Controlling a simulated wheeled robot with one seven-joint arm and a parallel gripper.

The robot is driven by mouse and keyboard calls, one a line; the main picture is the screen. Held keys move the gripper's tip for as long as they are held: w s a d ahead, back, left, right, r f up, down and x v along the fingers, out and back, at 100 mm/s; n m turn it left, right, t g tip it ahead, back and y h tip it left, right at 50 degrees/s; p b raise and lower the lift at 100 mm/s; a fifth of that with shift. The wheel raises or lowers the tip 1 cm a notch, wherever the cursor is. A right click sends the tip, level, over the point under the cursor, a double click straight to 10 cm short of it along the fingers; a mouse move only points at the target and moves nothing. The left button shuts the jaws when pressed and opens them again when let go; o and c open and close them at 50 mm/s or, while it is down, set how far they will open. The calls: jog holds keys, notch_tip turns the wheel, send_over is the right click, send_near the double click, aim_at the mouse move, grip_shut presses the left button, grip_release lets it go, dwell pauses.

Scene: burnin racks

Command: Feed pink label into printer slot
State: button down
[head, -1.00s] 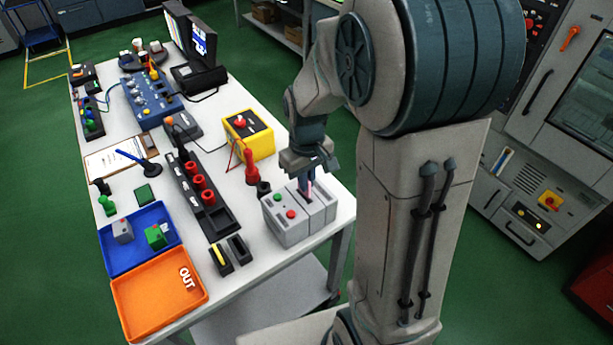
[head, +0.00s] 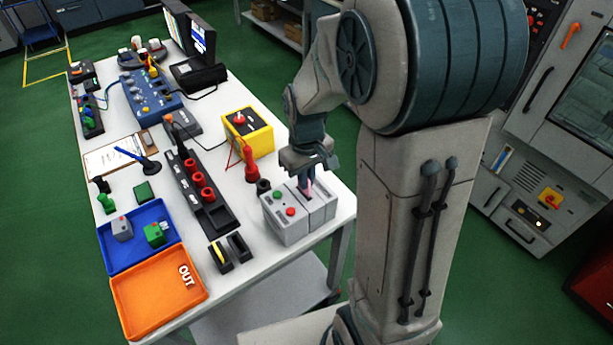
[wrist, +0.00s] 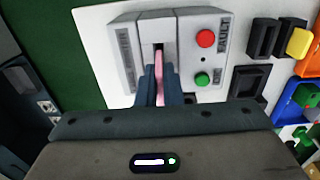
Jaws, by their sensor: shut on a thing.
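The printer (head: 287,226) is a grey box at the near right corner of the white table, with a red and a green button on its top. In the wrist view the printer (wrist: 202,62) shows a dark slot (wrist: 158,50) in its middle. My gripper (head: 306,186) is right above the printer, pointing down. It is shut on the pink label (wrist: 159,76), which stands on edge between the fingers. The label's far end lines up with the slot and appears to be at or in it; I cannot tell how deep. The label also shows as a thin pink sliver in the head view (head: 310,187).
Left of the printer are two small black holders (head: 228,252) and a black rack with red cylinders (head: 200,188). A yellow box (head: 247,134) stands behind it. A blue tray (head: 137,237) and an orange OUT tray (head: 157,289) lie at the table's near left.

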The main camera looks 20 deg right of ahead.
aim_at(307, 194)
jog(key=shift+f+b, duration=1.5)
jog(key=shift+f, duration=0.35)
jog(key=c, duration=1.5)
grip_release()
notch_tip(307, 194, up, 14)
jog(key=shift+f, duration=0.1)
jog(key=shift+s, duration=0.1)
jog(key=s+f+m+t, duration=0.2)
jog(key=s+m+t, duration=0.1)
jog(key=s, duration=1)
jog(key=shift+a+f+m, duration=0.2)
jog(key=shift+f+m, duration=0.1)
jog(key=shift+f, duration=0.1)
